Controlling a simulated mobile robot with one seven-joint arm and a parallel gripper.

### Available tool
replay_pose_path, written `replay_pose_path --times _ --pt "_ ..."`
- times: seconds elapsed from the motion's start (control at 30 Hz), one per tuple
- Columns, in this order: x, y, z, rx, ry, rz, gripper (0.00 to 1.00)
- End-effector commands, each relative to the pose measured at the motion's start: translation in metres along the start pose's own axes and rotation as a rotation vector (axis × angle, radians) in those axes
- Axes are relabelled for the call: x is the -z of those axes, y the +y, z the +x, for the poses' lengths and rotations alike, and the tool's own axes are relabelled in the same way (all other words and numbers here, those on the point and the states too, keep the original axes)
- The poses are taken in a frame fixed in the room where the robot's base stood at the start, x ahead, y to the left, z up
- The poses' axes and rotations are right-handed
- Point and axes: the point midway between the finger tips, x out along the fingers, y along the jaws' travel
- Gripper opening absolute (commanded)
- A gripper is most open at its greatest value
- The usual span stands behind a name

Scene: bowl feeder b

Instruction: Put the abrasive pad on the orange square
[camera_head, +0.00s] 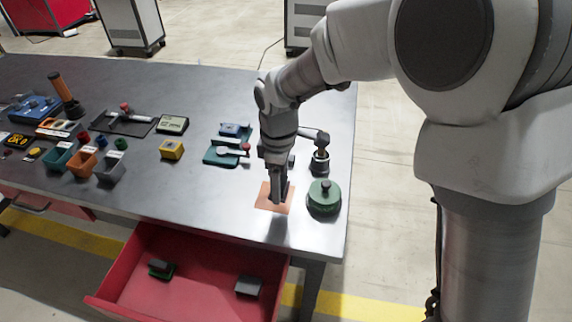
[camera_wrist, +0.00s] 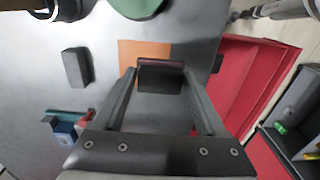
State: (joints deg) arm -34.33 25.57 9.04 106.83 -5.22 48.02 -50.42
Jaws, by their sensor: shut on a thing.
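The orange square (camera_head: 265,203) lies flat on the grey table near its front right corner. My gripper (camera_head: 279,199) points down over the square, shut on a small dark block with a maroon edge, which I take as the abrasive pad. In the wrist view the pad (camera_wrist: 160,76) sits between the fingertips of my gripper (camera_wrist: 161,80). The orange square (camera_wrist: 140,49) shows just beyond it, partly hidden by the pad and fingers. I cannot tell whether the pad touches the square.
A green round lidded container (camera_head: 324,198) stands close right of the square. A dark block (camera_wrist: 76,67) lies on the table nearby. An open red drawer (camera_head: 200,285) below the front edge holds a green-and-black block (camera_head: 161,269) and a grey block (camera_head: 248,286). Bins and tools fill the left.

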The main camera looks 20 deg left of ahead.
Motion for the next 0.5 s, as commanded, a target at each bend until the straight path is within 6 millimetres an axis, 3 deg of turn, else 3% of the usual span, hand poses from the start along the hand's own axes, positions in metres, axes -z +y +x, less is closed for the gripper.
replay_pose_path --times 0.2,0.37,0.5 --pt "0.017 0.024 0.018 0.0 0.0 0.0 0.17" --pt "0.02 0.029 0.024 0.0 0.0 0.0 0.17" --pt "0.02 0.028 0.041 0.003 -0.002 -0.001 0.17"
